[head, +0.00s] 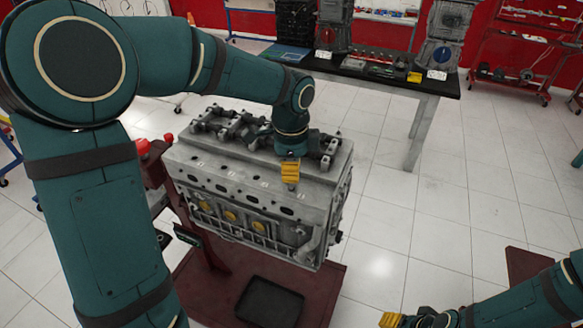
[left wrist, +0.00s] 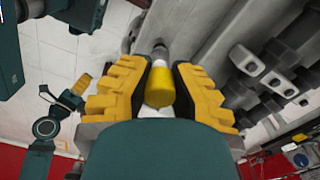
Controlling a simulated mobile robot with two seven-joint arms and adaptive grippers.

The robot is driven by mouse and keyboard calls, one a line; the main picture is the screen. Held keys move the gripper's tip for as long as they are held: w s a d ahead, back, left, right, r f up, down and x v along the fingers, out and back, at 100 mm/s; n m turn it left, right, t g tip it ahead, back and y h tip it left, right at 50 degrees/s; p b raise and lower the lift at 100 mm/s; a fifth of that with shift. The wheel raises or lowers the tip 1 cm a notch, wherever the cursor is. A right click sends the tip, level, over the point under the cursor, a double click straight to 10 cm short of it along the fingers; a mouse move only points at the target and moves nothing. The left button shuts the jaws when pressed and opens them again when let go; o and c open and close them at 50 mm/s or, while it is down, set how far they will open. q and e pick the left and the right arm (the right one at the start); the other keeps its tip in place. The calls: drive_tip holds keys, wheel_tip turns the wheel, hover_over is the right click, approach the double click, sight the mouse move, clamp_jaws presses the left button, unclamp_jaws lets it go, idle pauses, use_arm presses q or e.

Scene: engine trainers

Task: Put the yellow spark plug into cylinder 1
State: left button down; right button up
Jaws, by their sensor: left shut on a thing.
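My left gripper (head: 290,172) is above the top front edge of the grey engine block (head: 340,190), towards its right end. In the left wrist view its yellow fingers (left wrist: 160,92) are shut on the yellow spark plug (left wrist: 160,88). The plug's metal end points away from the wrist, beside the engine's grey side. I cannot tell whether it touches the engine. In the head view the fingers hide the plug. A row of dark holes with small number marks runs along the engine's sloping front face; the marks are too small to read. My right gripper (head: 390,320) is partly cut off at the bottom edge.
The engine stands on a dark red stand with a black tray (head: 270,303) on its base. A dark workbench (head: 385,78) with parts stands behind. Red racks line the back wall. The tiled floor right of the engine is clear.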

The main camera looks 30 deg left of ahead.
use_arm(q)
drive_tip(key=shift+r, duration=0.1)
drive_tip(key=shift+f, duration=0.25)
idle(0.3)
drive_tip(key=shift+f, duration=0.35)
drive_tip(key=shift+f+b, duration=0.3)
drive_tip(key=shift+b, duration=0.1)
idle(0.4)
drive_tip(key=c, duration=0.9)
unclamp_jaws()
drive_tip(key=shift+c, duration=0.2)
wheel_tip(320, 180, up, 12)
drive_tip(key=shift+r, duration=0.1)
